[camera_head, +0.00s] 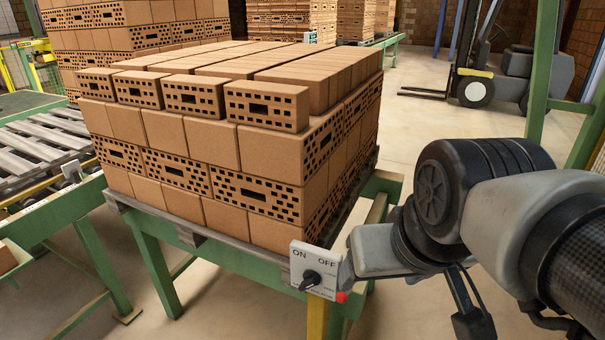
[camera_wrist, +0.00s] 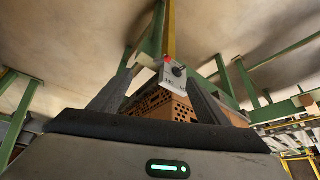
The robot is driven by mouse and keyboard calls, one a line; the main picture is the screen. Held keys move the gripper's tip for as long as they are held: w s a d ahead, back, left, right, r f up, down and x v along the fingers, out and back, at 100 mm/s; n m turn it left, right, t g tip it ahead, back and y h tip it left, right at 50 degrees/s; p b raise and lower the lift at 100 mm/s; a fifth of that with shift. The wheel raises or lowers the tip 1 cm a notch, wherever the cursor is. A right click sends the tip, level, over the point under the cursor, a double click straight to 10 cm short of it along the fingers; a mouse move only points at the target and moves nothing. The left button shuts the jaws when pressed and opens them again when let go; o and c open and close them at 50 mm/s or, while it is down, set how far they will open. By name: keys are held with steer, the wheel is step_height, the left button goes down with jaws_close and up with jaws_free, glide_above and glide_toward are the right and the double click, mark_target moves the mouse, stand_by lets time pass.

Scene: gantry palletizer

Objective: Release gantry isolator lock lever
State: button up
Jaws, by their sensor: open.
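The isolator box (camera_head: 300,261) is a small pale plate marked ON and OFF, on a yellow post at the front corner of the brick pallet stand. Its black lever (camera_head: 311,281) sits low on the face, turned at a slant. A red part (camera_head: 342,297) sticks out at the box's lower right. My arm comes in from the right, its end close to the box's right side. In the wrist view my gripper (camera_wrist: 160,78) is open and empty, with the box (camera_wrist: 172,84) and lever (camera_wrist: 177,71) upside down between and beyond the fingers. I see no contact with the lever.
Stacked bricks (camera_head: 180,150) on a pallet stand on a green frame (camera_head: 225,275) right behind the box. A roller conveyor (camera_head: 40,145) lies at left. A forklift (camera_head: 490,70) stands at the back right. Floor (camera_head: 425,125) is open between them.

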steer(key=shift+w, duration=0.1)
steer(key=c, duration=0.5)
steer(key=shift+w, duration=0.3)
steer(key=c, duration=0.4)
steer(key=w, duration=0.1)
steer(key=w+m+g, duration=0.1)
steer(key=w, duration=0.1)
steer(key=w+g, duration=0.1)
steer(key=shift+w+a+f+m+h, duration=0.25)
steer(key=shift+a+m+h, duration=0.05)
steer(key=shift+a+m, duration=0.1)
jaws_close()
steer(key=w+a+f+m+g, duration=0.2)
steer(key=w+f, duration=0.2)
steer(key=w, duration=0.3)
steer(key=shift+g, duration=0.4)
